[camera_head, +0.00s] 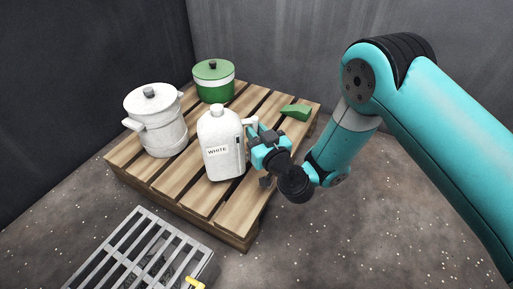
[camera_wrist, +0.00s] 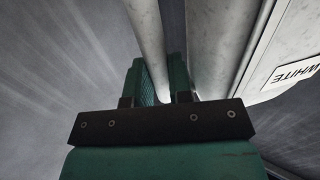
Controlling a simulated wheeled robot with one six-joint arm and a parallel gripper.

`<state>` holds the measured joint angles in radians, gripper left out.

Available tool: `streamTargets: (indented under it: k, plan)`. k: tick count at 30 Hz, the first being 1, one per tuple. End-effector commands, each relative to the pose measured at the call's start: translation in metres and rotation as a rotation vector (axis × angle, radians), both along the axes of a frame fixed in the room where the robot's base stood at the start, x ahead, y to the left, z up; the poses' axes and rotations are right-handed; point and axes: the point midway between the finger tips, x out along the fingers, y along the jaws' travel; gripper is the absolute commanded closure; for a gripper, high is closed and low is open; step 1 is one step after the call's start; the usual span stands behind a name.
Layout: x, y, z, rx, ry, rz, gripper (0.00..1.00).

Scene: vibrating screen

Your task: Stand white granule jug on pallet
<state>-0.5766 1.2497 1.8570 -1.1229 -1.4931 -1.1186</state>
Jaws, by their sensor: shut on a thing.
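In the wrist view the pale handle (camera_wrist: 148,35) runs between the green fingers of my gripper (camera_wrist: 160,82). The jug's body (camera_wrist: 224,45) and part of its label fill the right of that view.
A white lidded pot (camera_head: 157,120) stands on the pallet's left, a green and white lidded pot (camera_head: 214,82) at its back corner. A green object (camera_head: 296,112) lies on the right. A metal grate (camera_head: 140,252) is in front. Dark walls stand behind, and pale granules dot the floor.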

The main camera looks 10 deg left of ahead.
Motion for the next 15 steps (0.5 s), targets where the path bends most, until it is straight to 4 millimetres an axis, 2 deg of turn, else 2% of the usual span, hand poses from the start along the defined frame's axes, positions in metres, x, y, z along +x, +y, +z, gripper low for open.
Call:
streamTargets:
  k: [1, 6, 15]
  plan:
    - [0.000, 0.000, -0.012, 0.004, 0.001, -0.001, 1.00]
    - [0.000, 0.000, -0.033, 0.004, 0.000, -0.001, 1.00]
    - [0.000, 0.000, -0.032, 0.004, 0.000, -0.001, 1.00]
